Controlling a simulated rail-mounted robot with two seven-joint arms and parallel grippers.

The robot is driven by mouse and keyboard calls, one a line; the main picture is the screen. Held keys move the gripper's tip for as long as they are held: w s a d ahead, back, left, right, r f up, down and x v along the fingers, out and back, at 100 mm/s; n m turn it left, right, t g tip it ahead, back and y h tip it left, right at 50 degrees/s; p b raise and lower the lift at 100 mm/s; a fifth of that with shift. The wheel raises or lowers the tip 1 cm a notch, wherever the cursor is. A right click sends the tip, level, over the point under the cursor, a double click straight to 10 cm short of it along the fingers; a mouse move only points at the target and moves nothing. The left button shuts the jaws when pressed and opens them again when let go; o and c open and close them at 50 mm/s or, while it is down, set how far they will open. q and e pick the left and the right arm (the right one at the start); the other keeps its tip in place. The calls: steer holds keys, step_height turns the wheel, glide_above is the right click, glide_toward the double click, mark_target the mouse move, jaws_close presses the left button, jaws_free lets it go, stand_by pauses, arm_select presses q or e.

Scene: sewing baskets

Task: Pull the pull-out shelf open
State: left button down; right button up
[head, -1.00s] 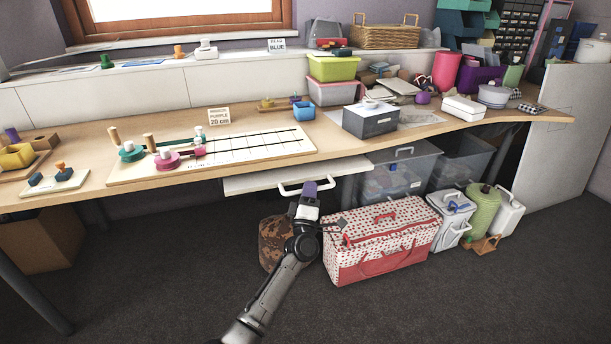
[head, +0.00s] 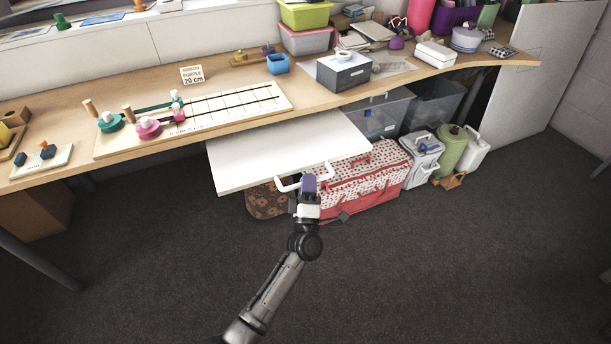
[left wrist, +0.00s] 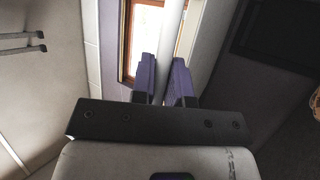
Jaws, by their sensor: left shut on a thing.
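The white pull-out shelf (head: 280,150) sticks out from under the wooden worktop, and its flat top is bare. A white bar handle (head: 288,184) runs along its front edge. My left gripper (head: 309,184) is shut on the handle, with its purple fingertips covering part of the bar. In the left wrist view the purple fingers (left wrist: 167,82) stand on either side of the white bar (left wrist: 172,50). My right gripper is not in view.
A red-and-white dotted bag (head: 385,180) and a brown patterned basket (head: 266,202) stand on the floor below and behind the shelf. Clear bins (head: 380,115) stand under the worktop (head: 200,75). The dark carpet (head: 420,270) in front is clear.

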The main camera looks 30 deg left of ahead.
arm_select(q)
steer(key=c, duration=1.1)
jaws_free()
steer(key=shift+c, duration=0.2)
steer(key=p+v, duration=0.2)
steer(key=v, duration=1.2)
steer(key=shift+r, duration=0.1)
